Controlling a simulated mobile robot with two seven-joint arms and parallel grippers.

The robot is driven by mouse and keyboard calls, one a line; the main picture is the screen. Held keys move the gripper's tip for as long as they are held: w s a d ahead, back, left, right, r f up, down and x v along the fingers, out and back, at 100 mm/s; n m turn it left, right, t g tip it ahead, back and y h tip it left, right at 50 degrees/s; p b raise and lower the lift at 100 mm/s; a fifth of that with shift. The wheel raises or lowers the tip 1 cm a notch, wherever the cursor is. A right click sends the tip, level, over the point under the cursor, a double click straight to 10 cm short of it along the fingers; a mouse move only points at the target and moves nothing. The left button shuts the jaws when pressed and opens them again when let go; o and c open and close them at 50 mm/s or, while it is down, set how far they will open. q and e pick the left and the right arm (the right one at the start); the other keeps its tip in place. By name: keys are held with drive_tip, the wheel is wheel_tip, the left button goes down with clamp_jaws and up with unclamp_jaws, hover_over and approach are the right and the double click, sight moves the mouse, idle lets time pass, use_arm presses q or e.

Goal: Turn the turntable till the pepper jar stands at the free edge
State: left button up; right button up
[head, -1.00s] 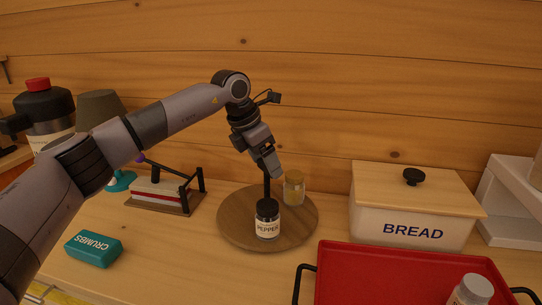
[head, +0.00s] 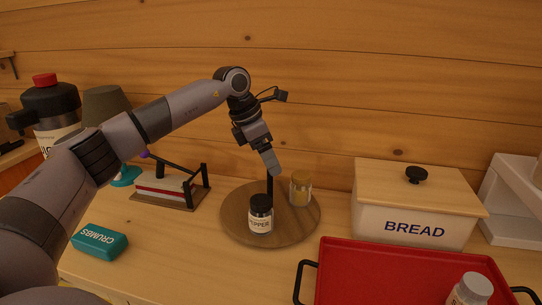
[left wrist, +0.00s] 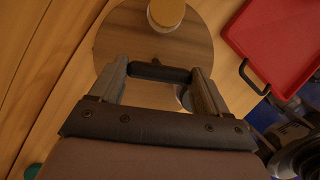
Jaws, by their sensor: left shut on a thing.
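The round wooden turntable (head: 236,224) lies flat on the counter and also fills the top of the left wrist view (left wrist: 112,45). The pepper jar (head: 261,214), dark-lidded with a white label, stands on its near side, slightly left of the middle. A yellowish jar (head: 300,188) stands at its back right. A dark handle (head: 270,187) rises from the turntable. My left gripper (head: 273,171) is shut on this handle, a dark bar between the fingers in the left wrist view (left wrist: 160,72). There the right finger partly hides the pepper jar. My right gripper is not in view.
A cream bread box (head: 410,210) stands right of the turntable, and a red tray (head: 400,275) lies at the front right.

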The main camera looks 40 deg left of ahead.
use_arm(q)
drive_tip(key=o, duration=1.5)
drive_tip(key=shift+c, duration=0.2)
drive_tip(key=v, duration=0.7)
drive_tip(key=shift+s, duration=0.1)
